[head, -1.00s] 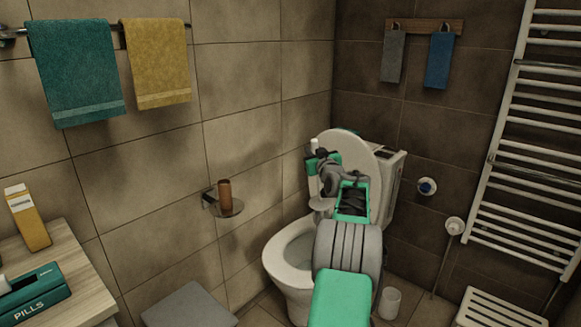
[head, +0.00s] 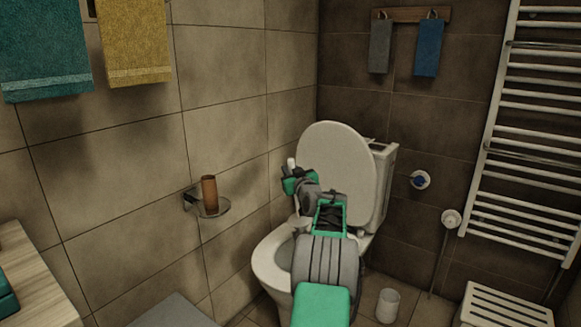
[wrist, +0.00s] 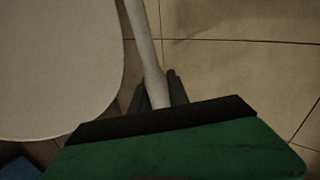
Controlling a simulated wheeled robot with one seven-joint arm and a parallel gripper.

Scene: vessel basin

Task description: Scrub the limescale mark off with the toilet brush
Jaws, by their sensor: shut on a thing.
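The toilet (head: 262,272) stands by the far corner with its lid (head: 332,150) raised; the bowl opening shows only partly beside my arm. My gripper (head: 293,182) is in front of the lid's left edge, above the bowl. It is shut on the pale handle of the toilet brush (head: 291,163), whose white end sticks up above it. In the wrist view the dark jaws (wrist: 163,92) close around the handle (wrist: 143,40), with the pale lid to the left. I cannot make out a limescale mark.
A white cup-like holder (head: 388,305) stands on the floor right of the toilet. A wall shelf with a brown tumbler (head: 209,194) is on the left. A white slatted stool (head: 505,305) and a towel radiator (head: 530,130) are on the right. A wooden counter (head: 30,275) is at lower left.

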